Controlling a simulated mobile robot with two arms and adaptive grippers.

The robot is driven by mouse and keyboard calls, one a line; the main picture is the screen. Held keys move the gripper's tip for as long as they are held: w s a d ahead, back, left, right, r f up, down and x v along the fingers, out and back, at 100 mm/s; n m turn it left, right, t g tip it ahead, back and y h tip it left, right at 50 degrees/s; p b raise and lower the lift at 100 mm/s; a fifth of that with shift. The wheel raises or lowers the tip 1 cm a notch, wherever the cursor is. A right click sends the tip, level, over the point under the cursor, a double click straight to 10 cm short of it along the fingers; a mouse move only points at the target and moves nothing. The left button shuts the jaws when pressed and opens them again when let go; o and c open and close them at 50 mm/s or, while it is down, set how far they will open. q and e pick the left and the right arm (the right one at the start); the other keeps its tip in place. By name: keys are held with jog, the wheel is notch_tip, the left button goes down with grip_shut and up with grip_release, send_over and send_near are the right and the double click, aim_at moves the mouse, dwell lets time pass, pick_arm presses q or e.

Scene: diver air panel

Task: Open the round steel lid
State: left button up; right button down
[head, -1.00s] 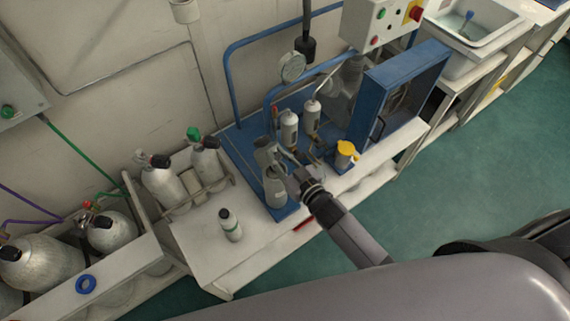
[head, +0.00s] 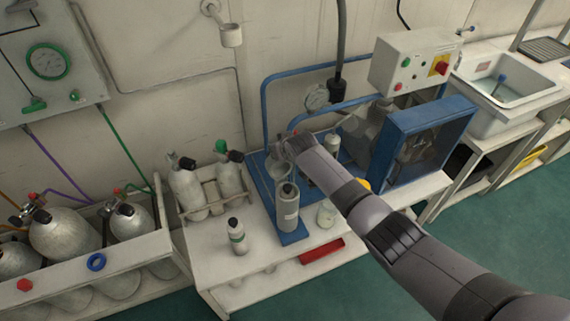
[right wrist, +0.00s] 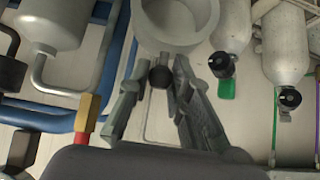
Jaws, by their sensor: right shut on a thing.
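My right gripper (head: 283,146) is at the back of the blue bench frame, in front of the wall, at the end of my arm. In the right wrist view its fingers (right wrist: 158,88) are shut around a round black knob (right wrist: 158,77). A round pale steel part (right wrist: 178,22), with a raised rim, shows just beyond the knob. I cannot tell whether this is the lid or the vessel under it. In the head view the round steel vessel (head: 277,167) is partly hidden by my gripper. My left gripper is not in view.
A grey bottle (head: 288,208) stands close in front on the blue base (head: 294,237). Gas cylinders (head: 188,190) stand in a rack to the left. A gauge (head: 317,97) and a blue pipe (head: 265,108) are close by. A small bottle (head: 237,236) stands on the white bench.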

jog(key=shift+w+a+f+g+b, duration=0.25)
jog(key=shift+w+f+g+b, duration=0.25)
jog(key=shift+f+b, duration=0.3)
pick_arm(q)
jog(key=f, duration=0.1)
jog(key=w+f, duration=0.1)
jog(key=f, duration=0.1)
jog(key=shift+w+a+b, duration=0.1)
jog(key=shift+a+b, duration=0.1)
jog(key=shift+b, duration=0.2)
pick_arm(e)
jog(key=shift+a+g+h, duration=0.1)
jog(key=shift+g+h, duration=0.2)
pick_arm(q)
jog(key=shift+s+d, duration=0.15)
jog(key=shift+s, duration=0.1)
pick_arm(e)
jog(key=c, duration=1.4)
grip_release()
jog(key=shift+w, duration=0.1)
jog(key=shift+c, duration=0.2)
jog(key=shift+w, duration=0.1)
jog(key=shift+r, duration=0.1)
